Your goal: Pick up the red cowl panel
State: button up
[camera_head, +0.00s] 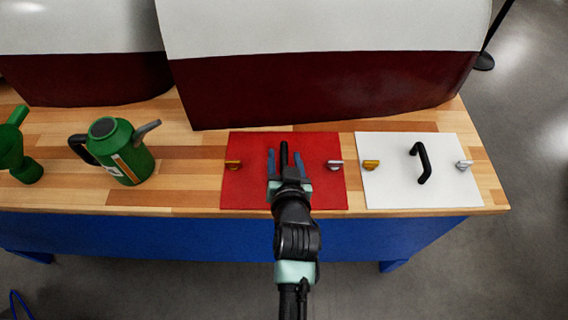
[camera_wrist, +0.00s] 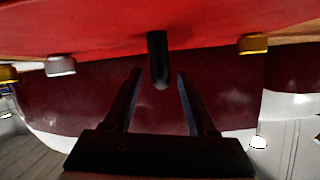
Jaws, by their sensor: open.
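The red cowl panel (camera_head: 240,190) lies flat on the wooden workbench, with a brass latch at its left and a silver latch at its right. Its black handle (camera_head: 284,150) stands at the panel's middle, partly hidden by my gripper (camera_head: 285,160). My gripper is open, with one finger to each side of the handle in the picture. In the wrist view the red panel (camera_wrist: 210,22) fills the top, and the handle (camera_wrist: 158,60) shows between the two fingertips (camera_wrist: 159,76). I cannot tell whether either finger touches the handle.
A white panel (camera_head: 385,192) with a black handle lies just to the right. A green can (camera_head: 128,160) and another green can (camera_head: 22,160) stand at the left. Large white-and-dark-red housings (camera_head: 325,85) stand behind. Bare bench (camera_head: 190,170) lies left of the red panel.

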jog(key=shift+x, duration=0.8)
grip_shut()
dwell(0.7)
jog(key=shift+r, duration=0.15)
